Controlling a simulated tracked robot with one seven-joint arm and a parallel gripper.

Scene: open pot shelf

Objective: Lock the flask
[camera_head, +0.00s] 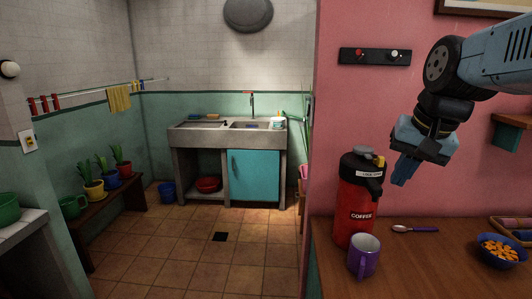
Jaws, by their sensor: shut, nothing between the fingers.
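A red flask (354,208) with a black top and the word COFFEE on its front stands upright on the wooden counter. A small yellow piece (380,161) sits on the right side of its black top. My gripper (400,178) is to the right of the flask's top, pointing down, a short way from the yellow piece. Its blue fingers are together and hold nothing. Whether the flask is locked cannot be told from this view.
A purple mug (363,257) stands in front of the flask. A spoon (414,229) lies to its right on the counter (430,268). A blue bowl (500,250) of orange pieces is at the far right. A hook rack (375,57) hangs on the pink wall behind.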

